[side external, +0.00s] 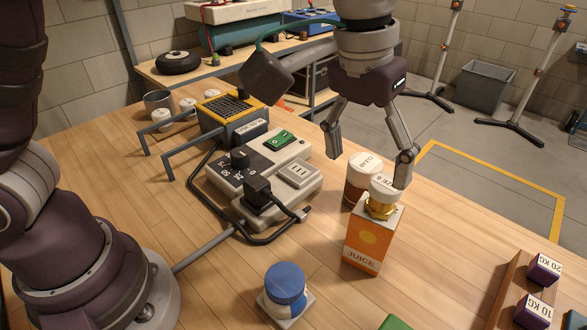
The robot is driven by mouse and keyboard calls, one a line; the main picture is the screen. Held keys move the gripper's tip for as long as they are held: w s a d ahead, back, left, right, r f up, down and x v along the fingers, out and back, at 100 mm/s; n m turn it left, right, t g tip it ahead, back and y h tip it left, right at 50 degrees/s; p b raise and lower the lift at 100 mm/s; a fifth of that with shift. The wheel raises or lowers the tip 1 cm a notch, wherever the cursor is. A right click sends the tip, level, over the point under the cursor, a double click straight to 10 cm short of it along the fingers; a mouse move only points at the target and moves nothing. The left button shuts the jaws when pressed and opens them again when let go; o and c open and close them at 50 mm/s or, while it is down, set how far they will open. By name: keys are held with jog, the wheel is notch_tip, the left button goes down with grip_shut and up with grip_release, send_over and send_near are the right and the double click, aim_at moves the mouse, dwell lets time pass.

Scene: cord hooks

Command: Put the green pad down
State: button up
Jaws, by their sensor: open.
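Nothing shows held between the fingers. A flat green piece (394,323) at the bottom edge is mostly cut off; it may be the green pad.
A control box with a green switch (280,139) and a black cord stands left of the gripper. A blue-lidded jar (286,285) stands in front. A wooden rack (507,290) with purple weights is at right. Table between carton and rack is clear.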

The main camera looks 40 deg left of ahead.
jog(key=s+a+r+t, duration=0.2)
jog(key=s+a+r, duration=0.1)
jog(key=a, duration=0.7)
jog(key=s+a+f+t+y, duration=0.1)
jog(key=s+a+f+t, duration=0.1)
jog(key=s+a, duration=0.4)
jog(key=shift+s+a+f, duration=0.35)
jog(key=shift+a+f, duration=0.15)
jog(key=shift+a, duration=0.7)
